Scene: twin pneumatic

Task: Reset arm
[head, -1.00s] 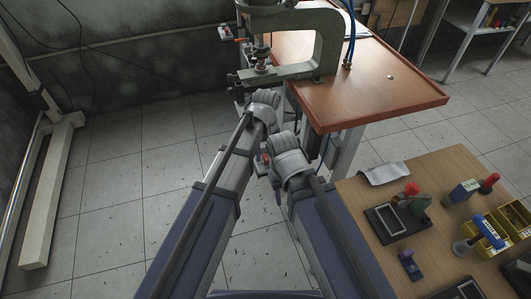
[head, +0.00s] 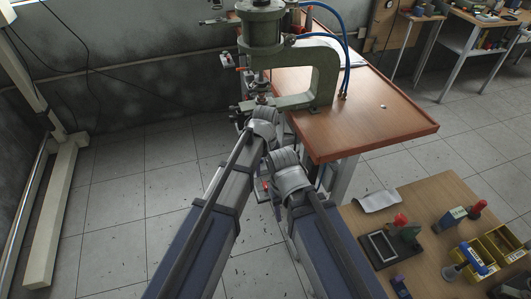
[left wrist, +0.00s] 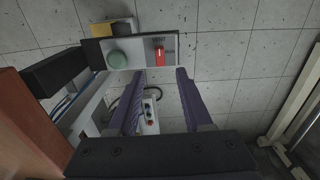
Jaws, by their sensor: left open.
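My left arm reaches forward, with its grey wrist joint (head: 264,124) in front of the green pneumatic press (head: 322,72). My left gripper (left wrist: 158,76) shows in the left wrist view as two purple fingers spread apart with nothing between them. In the head view it is small and partly hidden beyond the wrist. A control box (left wrist: 139,51) with a green button and a red switch lies just past the fingertips in the left wrist view; I cannot tell whether they touch. My right arm's wrist joint (head: 290,178) is beside the left one; its gripper is hidden.
The brown press table (head: 390,115) is close on the right of my left wrist. A lower wooden table (head: 450,200) at right holds a yellow bin (head: 503,243), a framed tray (head: 383,248) and tools. A cream stand (head: 52,215) is far left. The floor at left is clear.

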